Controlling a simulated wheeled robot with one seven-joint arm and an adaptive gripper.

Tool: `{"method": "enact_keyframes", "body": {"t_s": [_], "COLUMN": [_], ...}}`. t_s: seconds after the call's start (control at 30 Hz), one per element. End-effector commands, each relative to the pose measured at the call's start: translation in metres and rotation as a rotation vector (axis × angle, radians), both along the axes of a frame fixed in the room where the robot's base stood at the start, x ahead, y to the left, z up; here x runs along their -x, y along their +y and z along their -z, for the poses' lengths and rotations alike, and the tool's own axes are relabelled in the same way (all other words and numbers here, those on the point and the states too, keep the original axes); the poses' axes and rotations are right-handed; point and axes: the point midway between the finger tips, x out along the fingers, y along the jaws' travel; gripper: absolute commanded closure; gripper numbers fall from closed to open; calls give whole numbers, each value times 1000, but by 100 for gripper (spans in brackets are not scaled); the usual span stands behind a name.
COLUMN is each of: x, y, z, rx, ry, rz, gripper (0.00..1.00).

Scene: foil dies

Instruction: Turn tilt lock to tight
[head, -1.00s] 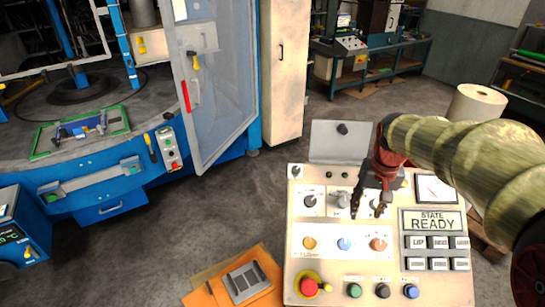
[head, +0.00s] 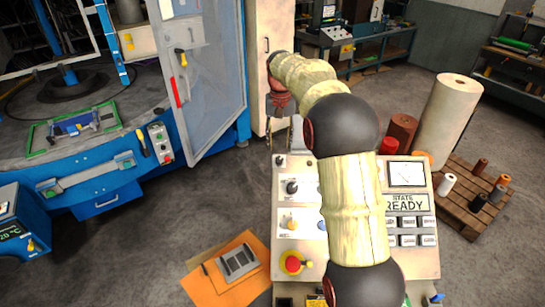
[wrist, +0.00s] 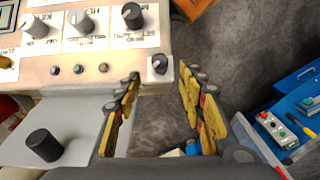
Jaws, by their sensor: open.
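My gripper (wrist: 160,92) is open and empty, with its fingers spread wide. In the head view it hangs at the control panel's upper left corner (head: 282,130). A small dark knob with a light pointer line (wrist: 159,64) sits on that corner, just beyond the gap between the fingertips and apart from them. The same corner knob shows in the head view (head: 281,160). A larger black knob (wrist: 44,146) stands on a grey plate (wrist: 85,112) beside the panel. No label reading tilt lock is legible, so I cannot tell which knob it is.
The panel (wrist: 130,67) carries several other knobs, including a black one (wrist: 132,14), and a red emergency button (head: 293,262). My arm hides its middle. A blue machine with an open clear door (head: 205,75) stands left. Bare floor (wrist: 225,50) lies beside the corner.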

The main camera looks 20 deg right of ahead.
Motion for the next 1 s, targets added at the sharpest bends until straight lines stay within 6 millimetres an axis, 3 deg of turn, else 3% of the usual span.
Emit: {"method": "enact_keyframes", "body": {"t_s": [0.43, 0.83, 1.0], "x": [1, 0, 0], "y": [1, 0, 1], "z": [62, 70, 70], "rx": [0, 0, 0], "ry": [1, -1, -1], "rz": [-1, -1, -1], "gripper": [60, 60, 70]}}
